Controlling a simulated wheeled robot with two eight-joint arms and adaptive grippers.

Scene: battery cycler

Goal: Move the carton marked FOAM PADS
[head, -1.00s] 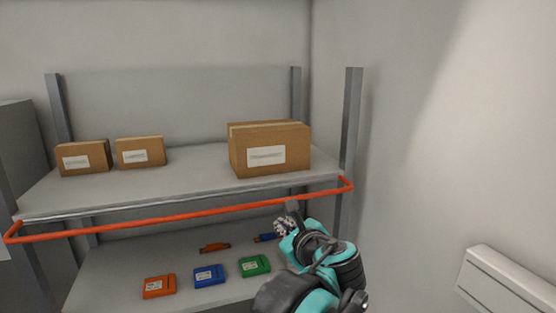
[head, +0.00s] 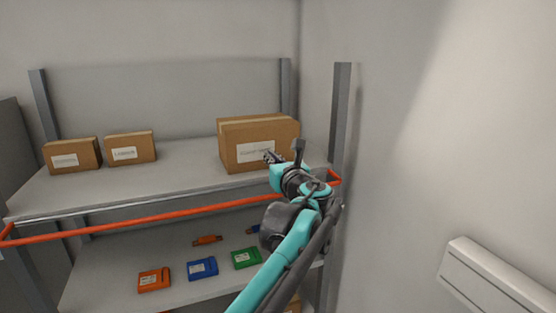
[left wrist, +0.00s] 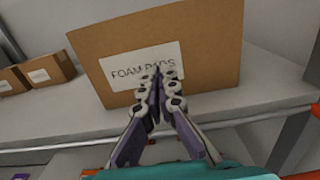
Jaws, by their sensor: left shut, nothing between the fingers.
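The carton marked FOAM PADS (head: 236,133) is the large brown box at the right end of the upper shelf (head: 180,178). It stands upright. In the left wrist view its white label and the front face of the carton (left wrist: 205,40) fill much of the picture. My left gripper (head: 271,157) is shut and empty, above the orange rail and in front of the carton's front face. In the left wrist view its fingertips (left wrist: 158,72) overlap the label's lower part. I cannot tell whether they touch the carton. My right gripper does not show.
An orange rail (head: 130,220) runs along the upper shelf's front. Two smaller cartons (head: 72,155) (head: 130,148) stand at the shelf's left. Orange, blue (head: 202,268) and green packs lie on the lower shelf. A grey post (head: 341,115) and wall are close on the right.

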